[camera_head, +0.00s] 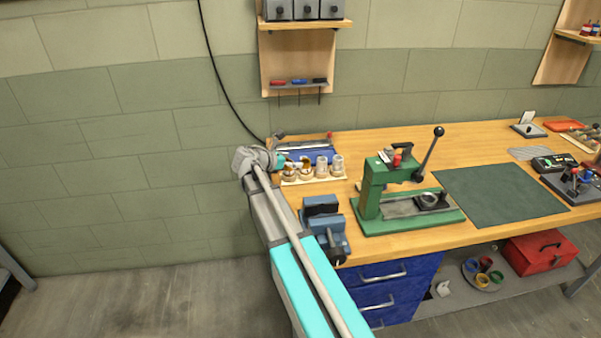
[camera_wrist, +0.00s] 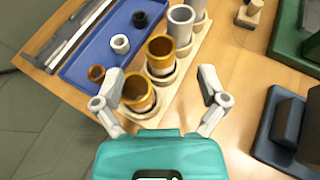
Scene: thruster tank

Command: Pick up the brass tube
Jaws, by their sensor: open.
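Two brass tubes stand upright in a light wooden rack (camera_wrist: 186,72): a nearer one (camera_wrist: 138,92) and a farther one (camera_wrist: 161,54). In the head view they show beside the end of my arm, partly hidden: one brass tube (camera_head: 305,170) is clearer. My gripper (camera_wrist: 162,80) is open and empty. Its fingers lie on either side of the rack's near end in the wrist view, the left finger close beside the nearer brass tube. I see no contact, and cannot tell the height gap.
Grey tubes (camera_wrist: 181,26) stand farther along the same rack. A blue tray (camera_wrist: 88,62) with small rings lies to its left, with a caliper-like tool beyond. A blue vise (camera_head: 323,222) and a green press (camera_head: 375,190) stand to the right.

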